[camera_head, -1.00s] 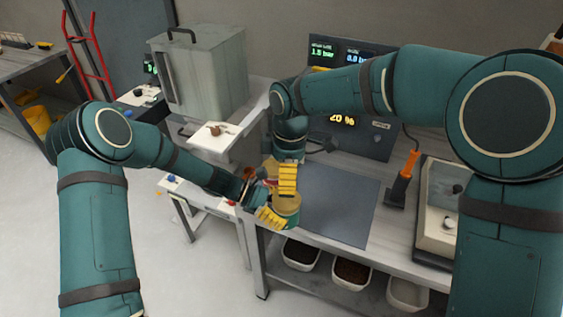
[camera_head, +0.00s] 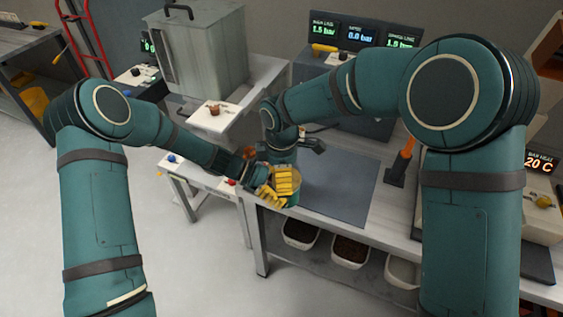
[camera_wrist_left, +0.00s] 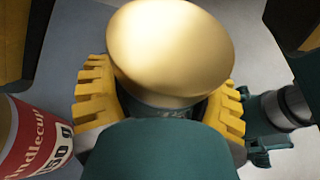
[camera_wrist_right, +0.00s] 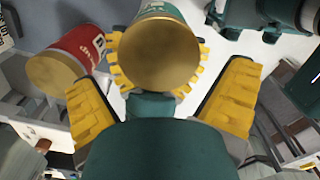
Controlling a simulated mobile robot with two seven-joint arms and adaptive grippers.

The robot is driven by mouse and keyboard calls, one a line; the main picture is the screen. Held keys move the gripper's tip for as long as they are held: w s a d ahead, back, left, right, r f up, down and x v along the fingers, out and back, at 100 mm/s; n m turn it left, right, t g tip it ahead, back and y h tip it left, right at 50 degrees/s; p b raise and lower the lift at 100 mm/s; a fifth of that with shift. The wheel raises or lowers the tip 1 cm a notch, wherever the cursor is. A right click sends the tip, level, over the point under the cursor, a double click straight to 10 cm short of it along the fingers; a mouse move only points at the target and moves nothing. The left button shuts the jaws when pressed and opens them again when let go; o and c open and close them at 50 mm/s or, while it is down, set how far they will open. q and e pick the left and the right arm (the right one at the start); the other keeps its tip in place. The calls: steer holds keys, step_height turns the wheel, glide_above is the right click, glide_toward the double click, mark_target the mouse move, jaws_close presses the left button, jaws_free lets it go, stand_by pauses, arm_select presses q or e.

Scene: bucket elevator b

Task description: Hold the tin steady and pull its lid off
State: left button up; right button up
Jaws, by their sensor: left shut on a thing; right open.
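A green tin with a round gold lid (camera_wrist_left: 170,50) stands between the yellow fingers of my left gripper (camera_wrist_left: 167,82), which is shut on its body. In the right wrist view the gold lid (camera_wrist_right: 158,52) faces the camera, with the green tin wall (camera_wrist_right: 160,8) showing at its upper edge. My right gripper (camera_wrist_right: 160,92) is open, its fingers spread to either side of the lid and apart from it. In the head view the left gripper (camera_head: 268,196) and right gripper (camera_head: 284,181) overlap and hide most of the tin.
A red tin with a gold end (camera_wrist_left: 35,140) is close beside the left gripper; it also shows in the right wrist view (camera_wrist_right: 82,50). A dark mat (camera_head: 345,185) on the bench is clear. An orange-handled tool (camera_head: 403,160) stands to its right. Bins (camera_head: 350,252) sit below.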

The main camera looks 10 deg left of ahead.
steer(key=shift+f, duration=0.45)
steer(key=c, duration=1.3)
steer(key=shift+r, duration=0.15)
steer(key=shift+r, duration=0.45)
jaws_close()
steer(key=shift+r, duration=0.4)
